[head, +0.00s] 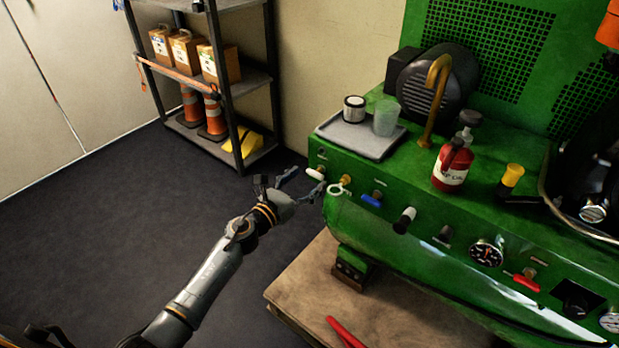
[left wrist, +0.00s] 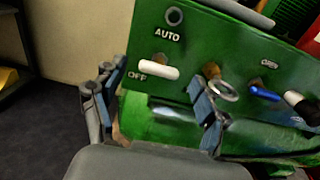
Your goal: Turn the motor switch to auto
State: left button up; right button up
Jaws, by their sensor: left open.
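The motor switch has a white handle (left wrist: 158,72) on a green panel, lying nearly level beside the label OFF, with AUTO printed above it. In the head view the white handle (head: 314,174) is at the left end of the compressor's front panel. My left gripper (head: 303,184) is open just in front of that end. In the left wrist view its two blue-padded fingers (left wrist: 160,95) stand apart, one left of the handle and one to its lower right. The handle shows between them, and I cannot tell whether either finger touches it. My right gripper is not in view.
Right of the switch are a brass fitting with a pull ring (left wrist: 222,90), a blue lever (left wrist: 263,93) and a black-and-white handle (head: 404,220). A grey tray (head: 372,145) and a red bottle (head: 451,167) stand on top. A shelf (head: 229,90) is behind; the floor at left is clear.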

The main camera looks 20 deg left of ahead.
pick_arm(q)
jog(key=shift+x, duration=0.8)
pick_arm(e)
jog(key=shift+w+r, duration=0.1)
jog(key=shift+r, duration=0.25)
pick_arm(q)
jog(key=c, duration=1.2)
jog(key=shift+o, duration=0.2)
